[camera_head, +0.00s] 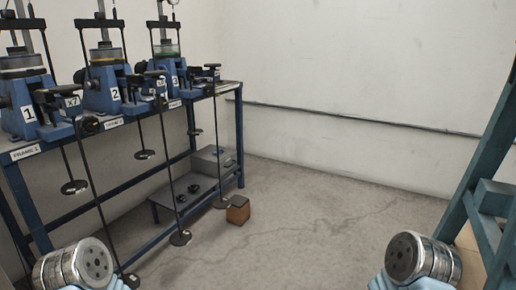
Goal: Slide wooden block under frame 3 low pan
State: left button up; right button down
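A small brown wooden block (238,211) with a darker top stands on the floor, just right of the low shelf. Frame 3 (172,76) is the farthest of the blue lever frames on the bench. A thin rod hangs from its right side down to a dark low pan (220,203) near the floor. This pan is just left of the block; whether they touch I cannot tell. Metal cylindrical parts of my two arms show at the bottom left and bottom right. No gripper fingers are visible, and both arms are far from the block.
Frames 1 (27,105) and 2 (104,85) stand nearer on the blue bench, with rods and pans (180,238) hanging low. A teal structure (485,200) stands at right. The middle floor (300,225) is clear.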

aim_at(238, 214)
jog(key=i+l+z, duration=0.15)
jog(key=i, duration=0.8)
jog(key=i+l+z, duration=0.2)
jog(key=i, duration=0.7)
jog(key=i+l+u, duration=0.15)
jog(key=i+u, duration=0.2)
jog(key=i+l+u, duration=0.95)
jog(key=l+u, duration=0.15)
jog(key=i+l+u, duration=0.2)
jog(key=l+u, duration=0.2)
jog(key=i+l+u, duration=0.1)
jog(key=l+u, duration=0.25)
jog(key=l, duration=0.3)
jog(key=l+u, duration=0.35)
jog(key=l, duration=0.25)
jog(key=l+u, duration=0.4)
jog(key=l, duration=0.15)
